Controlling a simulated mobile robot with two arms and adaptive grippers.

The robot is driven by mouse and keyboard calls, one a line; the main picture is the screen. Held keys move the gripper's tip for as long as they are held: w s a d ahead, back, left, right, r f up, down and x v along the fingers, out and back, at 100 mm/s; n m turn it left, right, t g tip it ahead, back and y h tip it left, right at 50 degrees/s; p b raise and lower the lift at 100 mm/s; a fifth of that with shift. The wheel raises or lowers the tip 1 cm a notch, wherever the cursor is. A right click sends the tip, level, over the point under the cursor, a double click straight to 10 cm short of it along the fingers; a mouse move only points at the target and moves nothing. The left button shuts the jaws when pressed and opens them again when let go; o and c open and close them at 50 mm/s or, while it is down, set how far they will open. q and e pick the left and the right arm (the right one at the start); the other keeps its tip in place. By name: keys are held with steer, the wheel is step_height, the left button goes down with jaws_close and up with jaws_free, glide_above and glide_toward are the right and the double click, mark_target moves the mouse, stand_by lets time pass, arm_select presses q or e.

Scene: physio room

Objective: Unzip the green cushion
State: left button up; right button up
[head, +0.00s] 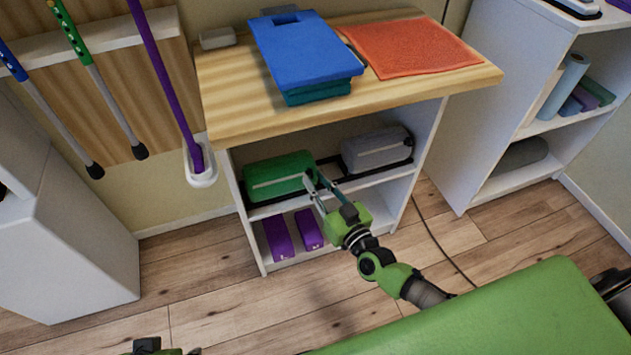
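The green cushion (272,181) lies on the upper shelf of the wooden-topped unit, at the left. A pale zip line runs across its front. My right gripper (315,180) reaches in from the lower right, with its fingertips at the cushion's right end. Its two fingers are seen at a slant, and I cannot tell whether they hold anything. No zip pull can be made out; the fingers cover that end. Only the top of my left gripper (150,347) shows at the bottom edge, and its fingertips are cut off.
A grey cushion (377,149) lies to the right on the same shelf. Purple blocks (278,237) are on the shelf below. Blue boards (303,50) and an orange towel (410,47) lie on the wooden top (232,92). A green padded surface (500,315) fills the lower right.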

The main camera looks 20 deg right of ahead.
mark_target(258, 197)
arm_select(q)
steer(key=shift+f, duration=0.1)
arm_select(e)
steer(key=shift+w+a, duration=0.1)
steer(key=shift+w, duration=0.4)
jaws_close()
steer(key=a+p, duration=0.1)
steer(key=a, duration=0.2)
steer(key=a+p, duration=0.1)
steer(key=a, duration=0.1)
steer(key=shift+s+a+r, duration=0.15)
steer(key=shift+a, duration=0.25)
steer(key=a+p, duration=0.1)
steer(key=a, duration=0.8)
steer(key=shift+s+a, duration=0.15)
arm_select(q)
steer(key=shift+x, duration=1.2)
steer(key=shift+w+d, duration=0.1)
steer(key=shift+w, duration=0.1)
arm_select(e)
jaws_free()
